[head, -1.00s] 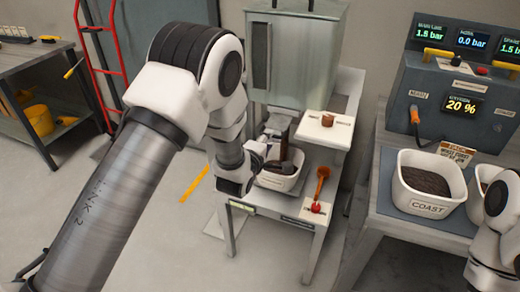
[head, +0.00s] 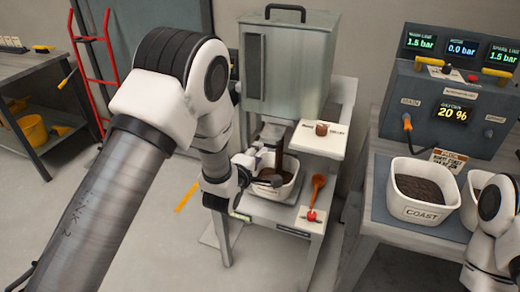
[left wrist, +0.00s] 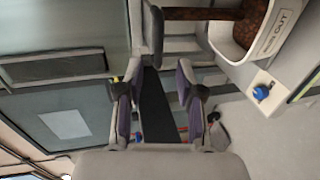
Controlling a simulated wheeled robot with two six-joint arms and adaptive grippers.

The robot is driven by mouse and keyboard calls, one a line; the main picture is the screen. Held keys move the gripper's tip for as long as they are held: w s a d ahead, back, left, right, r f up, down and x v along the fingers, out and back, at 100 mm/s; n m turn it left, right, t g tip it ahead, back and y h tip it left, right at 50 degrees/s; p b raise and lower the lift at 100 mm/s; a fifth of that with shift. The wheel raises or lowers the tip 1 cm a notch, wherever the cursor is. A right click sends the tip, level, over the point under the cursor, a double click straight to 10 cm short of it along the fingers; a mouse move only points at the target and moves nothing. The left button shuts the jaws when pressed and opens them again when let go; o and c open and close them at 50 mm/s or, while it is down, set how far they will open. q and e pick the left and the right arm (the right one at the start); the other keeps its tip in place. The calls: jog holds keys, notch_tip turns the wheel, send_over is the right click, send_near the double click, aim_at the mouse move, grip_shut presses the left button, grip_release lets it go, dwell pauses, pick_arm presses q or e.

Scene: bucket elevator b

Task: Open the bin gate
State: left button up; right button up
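The bin (head: 288,65) is a grey-green metal box with a black top handle on a stand. A dark brown stream (head: 284,158) runs down from below it into a white tub (head: 283,192). In the left wrist view the stream (left wrist: 205,14) enters the tub (left wrist: 236,40) from the left. My left gripper (head: 258,164) is beneath the bin, beside the stream. In the left wrist view its fingers (left wrist: 157,95) are apart with nothing clearly held between them. A grey paddle-like part (left wrist: 152,35) lies just beyond the fingers. My right gripper is out of view.
A small shelf with a brown knob (head: 321,129) stands right of the stream. An orange scoop (head: 317,185) and a red button (head: 311,215) are at the stand's right. The COAST tub (head: 421,191) and a gauge panel (head: 445,110) are at far right.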

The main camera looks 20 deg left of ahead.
pick_arm(q)
send_near(274, 130)
jog(key=w+f, duration=0.2)
jog(key=shift+a+f+p, duration=0.2)
jog(key=shift+f+p, duration=0.2)
grip_shut()
